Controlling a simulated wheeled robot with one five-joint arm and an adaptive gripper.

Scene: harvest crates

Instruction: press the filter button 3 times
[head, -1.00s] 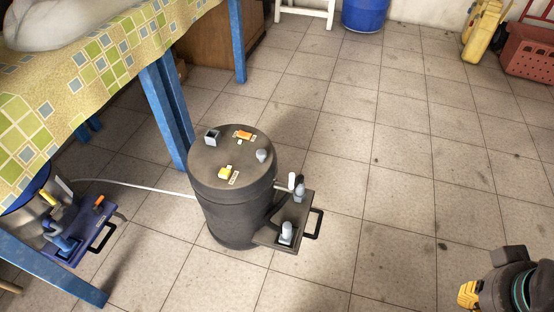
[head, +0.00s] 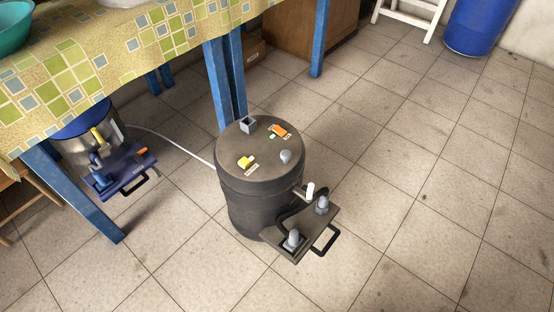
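A dark grey drum (head: 262,200) stands upright on the tiled floor in the middle of the head view. Its flat top carries a yellow button-like part (head: 245,162), an orange part (head: 278,131), a grey rounded knob (head: 285,156) and a square grey socket-like part (head: 248,124). Small labels lie by some of them, too small to read, so I cannot tell which part is the filter button. My gripper is not in view.
A dark bracket (head: 325,220) with grey fittings and a handle juts from the drum's right side. A pale hose (head: 175,142) runs left to a metal and blue machine (head: 98,150). Blue table legs (head: 222,85) stand close behind. The floor on the right is clear.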

